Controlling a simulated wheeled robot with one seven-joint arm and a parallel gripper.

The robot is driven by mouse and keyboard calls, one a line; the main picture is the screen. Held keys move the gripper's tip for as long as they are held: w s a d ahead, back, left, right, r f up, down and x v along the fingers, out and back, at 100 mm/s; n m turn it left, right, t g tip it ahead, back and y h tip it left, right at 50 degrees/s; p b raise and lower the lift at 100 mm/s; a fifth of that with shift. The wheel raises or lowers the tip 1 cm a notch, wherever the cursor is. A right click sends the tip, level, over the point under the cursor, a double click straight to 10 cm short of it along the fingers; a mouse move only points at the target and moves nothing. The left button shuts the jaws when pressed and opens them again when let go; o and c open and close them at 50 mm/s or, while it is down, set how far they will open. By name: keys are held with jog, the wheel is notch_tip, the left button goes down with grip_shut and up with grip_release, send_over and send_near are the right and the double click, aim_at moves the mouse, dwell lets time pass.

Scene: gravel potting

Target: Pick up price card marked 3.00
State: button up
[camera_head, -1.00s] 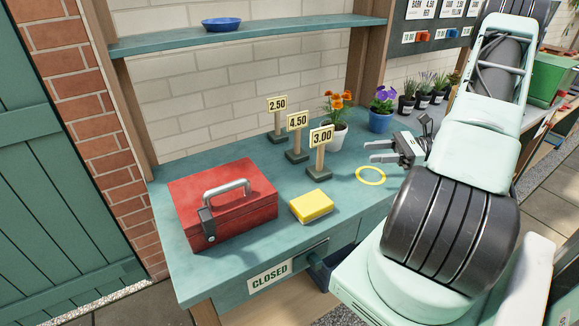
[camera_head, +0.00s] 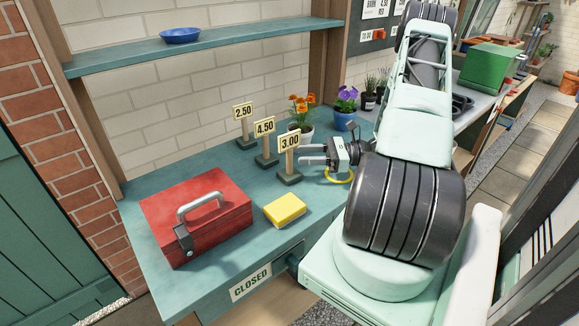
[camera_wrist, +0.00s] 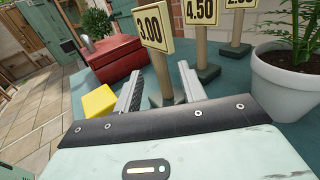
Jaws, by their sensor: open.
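The price card marked 3.00 (camera_head: 289,142) is a yellow sign on a wooden post with a dark square base, upright on the green table. In the wrist view the 3.00 card (camera_wrist: 153,27) stands straight ahead. My gripper (camera_head: 301,154) is open beside it, its fingers pointing left toward the post. In the wrist view the lower post shows between the two fingertips of my gripper (camera_wrist: 158,80); I cannot tell whether they touch it. The card marked 4.50 (camera_head: 264,127) and the card marked 2.50 (camera_head: 242,111) stand in a row behind it.
A red toolbox (camera_head: 197,217) and a yellow block (camera_head: 285,209) lie to the left and front. A potted orange flower (camera_head: 302,110) and a purple flower in a blue pot (camera_head: 344,119) stand behind. A yellow ring (camera_head: 340,179) lies below my gripper. A shelf (camera_head: 200,47) runs above.

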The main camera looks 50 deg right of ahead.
aim_at(290, 172)
jog(key=p+x, duration=0.2)
jog(key=x, duration=0.3)
jog(key=shift+w+r, duration=0.1)
grip_shut()
